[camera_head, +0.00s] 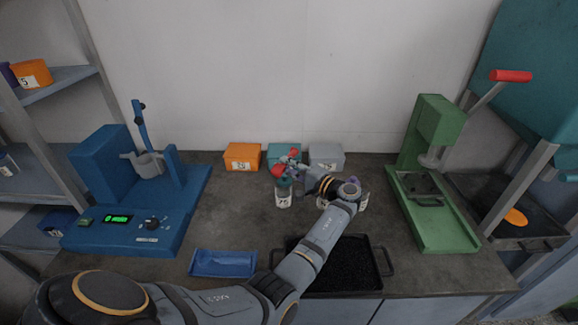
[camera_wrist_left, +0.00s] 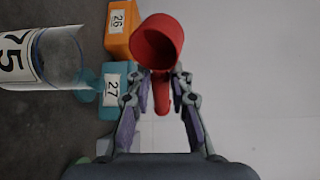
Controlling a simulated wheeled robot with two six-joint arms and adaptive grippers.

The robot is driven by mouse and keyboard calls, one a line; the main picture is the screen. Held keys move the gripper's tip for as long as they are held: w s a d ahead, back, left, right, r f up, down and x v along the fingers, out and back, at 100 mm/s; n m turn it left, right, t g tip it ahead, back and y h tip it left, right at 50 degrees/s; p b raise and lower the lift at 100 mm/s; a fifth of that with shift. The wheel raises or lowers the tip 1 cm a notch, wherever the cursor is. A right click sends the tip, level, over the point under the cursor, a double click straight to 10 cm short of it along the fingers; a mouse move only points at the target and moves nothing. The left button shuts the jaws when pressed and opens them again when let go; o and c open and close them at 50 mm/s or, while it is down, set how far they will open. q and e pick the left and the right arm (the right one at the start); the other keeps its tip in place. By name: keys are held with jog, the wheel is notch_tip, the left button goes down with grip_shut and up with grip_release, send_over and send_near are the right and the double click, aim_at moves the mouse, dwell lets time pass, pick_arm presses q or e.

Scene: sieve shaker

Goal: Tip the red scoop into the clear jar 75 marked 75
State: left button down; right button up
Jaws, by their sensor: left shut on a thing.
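The red scoop (camera_head: 279,169) is in my left gripper (camera_head: 292,163), above the bench. In the left wrist view, its round bowl (camera_wrist_left: 157,42) lies beyond the fingertips and its handle is between the fingers of my left gripper (camera_wrist_left: 162,82). No contents can be made out in the bowl. The clear jar 75 (camera_head: 283,197) stands on the bench just below the scoop. In the left wrist view the jar (camera_wrist_left: 60,58) is at the left, its label partly cut off, its mouth apart from the scoop. A teal shape shows by its rim; I cannot tell what it is.
Orange (camera_head: 242,156), teal (camera_head: 290,150) and grey (camera_head: 327,156) boxes line the wall. A blue machine (camera_head: 130,205) stands left, a green press (camera_head: 436,205) right. A blue tray (camera_head: 223,263) and a black tray (camera_head: 385,262) lie in front. Another container (camera_head: 363,201) is partly behind my arm.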

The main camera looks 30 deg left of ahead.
pick_arm(q)
jog(key=h+p, duration=0.1)
jog(key=p, duration=0.1)
jog(key=r+h+p, duration=0.1)
jog(key=h+p, duration=0.1)
jog(key=p, duration=0.1)
jog(key=shift+a+n+h, duration=0.3)
jog(key=shift+a+n, duration=0.1)
jog(key=h+p, duration=0.1)
jog(key=p, duration=0.1)
jog(key=r+h+p, duration=0.1)
jog(key=p, duration=0.2)
jog(key=a+r+h+p, duration=0.1)
jog(key=p, duration=0.2)
jog(key=shift+s+r+n+h, duration=0.1)
jog(key=shift+n+h, duration=0.2)
jog(key=shift+h, duration=0.1)
jog(key=shift+g+p, duration=0.3)
jog(key=shift+p, duration=0.3)
jog(key=shift+f+h, duration=0.2)
jog(key=shift+h, duration=0.1)
jog(key=shift+f, duration=0.1)
